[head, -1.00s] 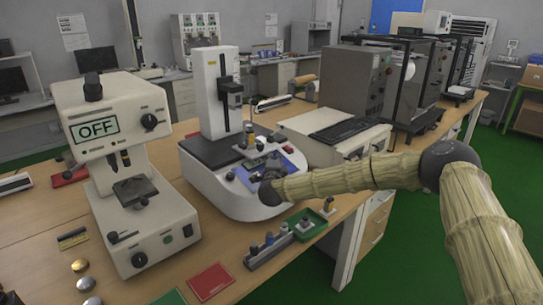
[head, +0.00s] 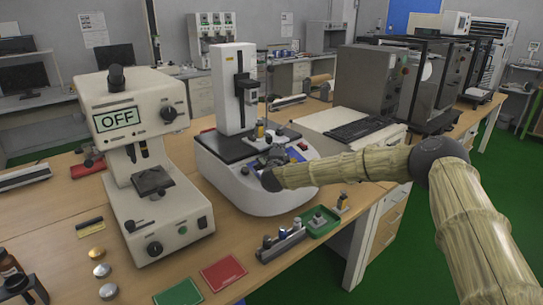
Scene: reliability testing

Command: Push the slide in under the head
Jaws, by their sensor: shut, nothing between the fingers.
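A white test machine (head: 232,90) with a tall column and a rounded base stands in the middle of the bench. A dark slide plate (head: 222,146) lies on its base, below the dark head (head: 240,92) on the column. Small parts stand on the plate's right side. My gripper (head: 270,160) is at the front right of this machine, over its blue control panel. It looks shut and empty, but the fingers are small and partly hidden by my wrist. I cannot tell whether it touches the plate.
A white hardness tester (head: 128,105) reading OFF stands to the left. In front lie a rack of small parts (head: 281,244), a green tray (head: 320,222), a red mat (head: 223,272) and a green mat (head: 178,293). A keyboard (head: 358,130) sits behind my arm.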

